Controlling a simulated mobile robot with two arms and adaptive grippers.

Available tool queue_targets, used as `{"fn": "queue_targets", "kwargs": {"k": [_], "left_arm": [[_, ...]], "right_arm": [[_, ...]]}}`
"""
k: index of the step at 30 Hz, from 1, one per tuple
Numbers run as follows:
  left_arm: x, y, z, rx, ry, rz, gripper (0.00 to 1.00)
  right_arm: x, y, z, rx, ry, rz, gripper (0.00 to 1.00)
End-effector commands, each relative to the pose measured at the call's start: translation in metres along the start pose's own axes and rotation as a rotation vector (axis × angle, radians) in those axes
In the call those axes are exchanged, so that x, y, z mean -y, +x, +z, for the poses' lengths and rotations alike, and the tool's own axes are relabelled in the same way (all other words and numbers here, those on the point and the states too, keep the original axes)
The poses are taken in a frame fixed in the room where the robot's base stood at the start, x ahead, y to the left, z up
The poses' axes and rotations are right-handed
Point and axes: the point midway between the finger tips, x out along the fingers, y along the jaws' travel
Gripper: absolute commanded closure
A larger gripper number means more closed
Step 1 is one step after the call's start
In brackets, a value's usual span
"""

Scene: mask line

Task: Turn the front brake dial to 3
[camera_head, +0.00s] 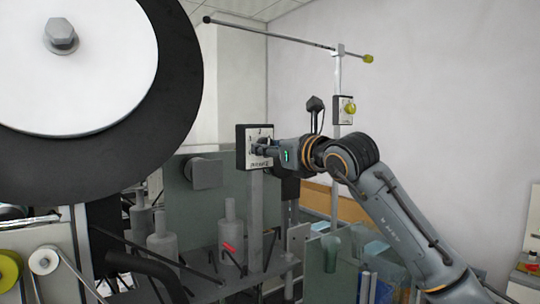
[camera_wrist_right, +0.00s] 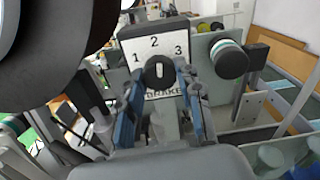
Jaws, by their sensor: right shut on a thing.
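The brake dial's white plate (camera_head: 250,132) stands on a grey post in the middle of the head view. In the right wrist view the plate (camera_wrist_right: 138,46) shows 1 at left, 2 at top, 3 at right and the word BRAKE, partly covered, below. The black dial (camera_wrist_right: 159,68) has a white mark that stands about upright, toward the 2. My right gripper (camera_head: 262,147) reaches the plate from the right. In the wrist view its two blue fingers (camera_wrist_right: 160,78) are shut on the dial, one on each side. My left gripper is not in view.
A large black and white roll (camera_head: 85,65) fills the upper left. A yellow knob (camera_head: 349,108) sits on a box on a pole behind my right arm. Grey cylinders (camera_head: 162,243) stand below the plate. A dark round part with a teal band (camera_wrist_right: 229,60) is right of the plate.

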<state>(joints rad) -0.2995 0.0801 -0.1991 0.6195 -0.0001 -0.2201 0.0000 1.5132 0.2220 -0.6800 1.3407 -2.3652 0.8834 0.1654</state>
Motion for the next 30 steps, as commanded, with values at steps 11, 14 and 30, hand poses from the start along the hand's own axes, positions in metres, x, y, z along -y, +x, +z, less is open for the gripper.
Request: {"fn": "queue_targets", "kwargs": {"k": [11,14,30], "left_arm": [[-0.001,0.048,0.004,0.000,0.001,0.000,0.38],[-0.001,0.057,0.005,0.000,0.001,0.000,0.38],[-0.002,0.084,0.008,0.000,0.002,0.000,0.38]], "right_arm": [[-0.001,-0.001,-0.003,-0.006,0.332,0.003,0.97],[-0.001,-0.001,-0.003,-0.009,0.428,0.003,0.97],[-0.001,-0.001,0.001,-0.021,0.827,0.007,0.97]]}}
